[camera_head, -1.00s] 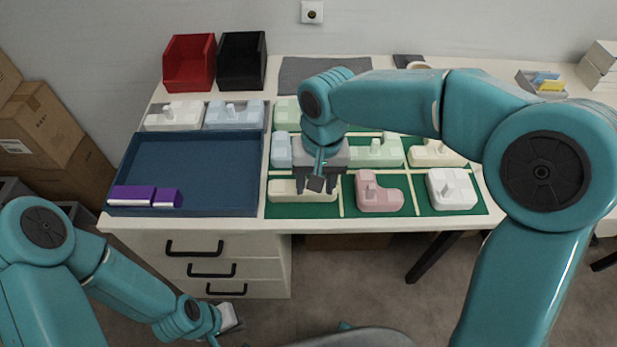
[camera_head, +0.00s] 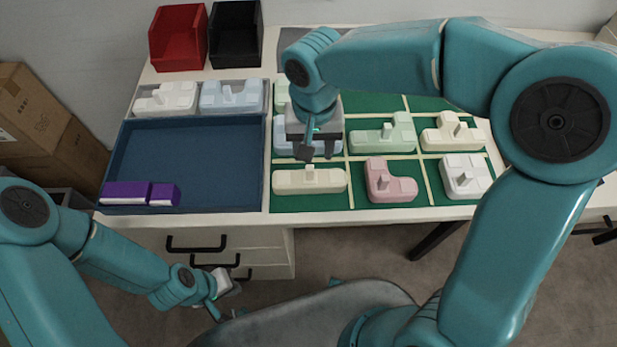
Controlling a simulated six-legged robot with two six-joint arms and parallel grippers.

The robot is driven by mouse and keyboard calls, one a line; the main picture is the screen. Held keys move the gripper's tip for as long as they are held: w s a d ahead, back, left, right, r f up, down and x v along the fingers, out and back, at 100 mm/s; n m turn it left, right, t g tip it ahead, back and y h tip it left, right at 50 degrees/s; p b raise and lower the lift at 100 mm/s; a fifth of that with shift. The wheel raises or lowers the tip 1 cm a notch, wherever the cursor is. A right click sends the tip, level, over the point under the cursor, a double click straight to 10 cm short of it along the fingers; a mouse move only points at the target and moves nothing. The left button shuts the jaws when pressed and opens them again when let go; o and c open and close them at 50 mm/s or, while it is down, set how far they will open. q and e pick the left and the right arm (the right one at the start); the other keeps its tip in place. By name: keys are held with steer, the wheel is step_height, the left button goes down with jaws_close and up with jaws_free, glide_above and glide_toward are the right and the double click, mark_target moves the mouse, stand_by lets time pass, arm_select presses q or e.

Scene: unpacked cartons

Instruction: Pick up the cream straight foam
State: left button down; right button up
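The cream straight foam (camera_head: 295,184) lies in the front-left cell of the green divided mat (camera_head: 330,203), with a small peg standing up from its middle. My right gripper (camera_head: 318,152) hangs pointing down, in the picture just above the foam's peg and over the light blue foam (camera_head: 283,135) behind it. Its two fingers look apart with nothing between them; the gripper partly hides the light blue foam. My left gripper (camera_head: 228,284) is low in front of the drawers, away from the mat, and too small to read.
Pink foam (camera_head: 389,186) and white foam (camera_head: 463,177) lie to the right in the front row. Green foam (camera_head: 383,137) and another cream foam (camera_head: 453,135) lie behind. A blue tray (camera_head: 190,160) with purple blocks (camera_head: 126,193) is at left, mostly empty. Red and black bins (camera_head: 236,36) stand behind.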

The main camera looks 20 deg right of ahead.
mark_target(310, 168)
step_height(310, 168, down, 3)
steer(key=shift+f, duration=0.15)
steer(key=shift+a+f, duration=0.1)
steer(key=shift+f, duration=0.4)
steer(key=f, duration=0.5)
steer(key=shift+w+a, duration=0.1)
steer(key=shift+w, duration=0.2)
steer(key=shift+r, duration=0.15)
steer(key=shift+s, duration=0.1)
jaws_close()
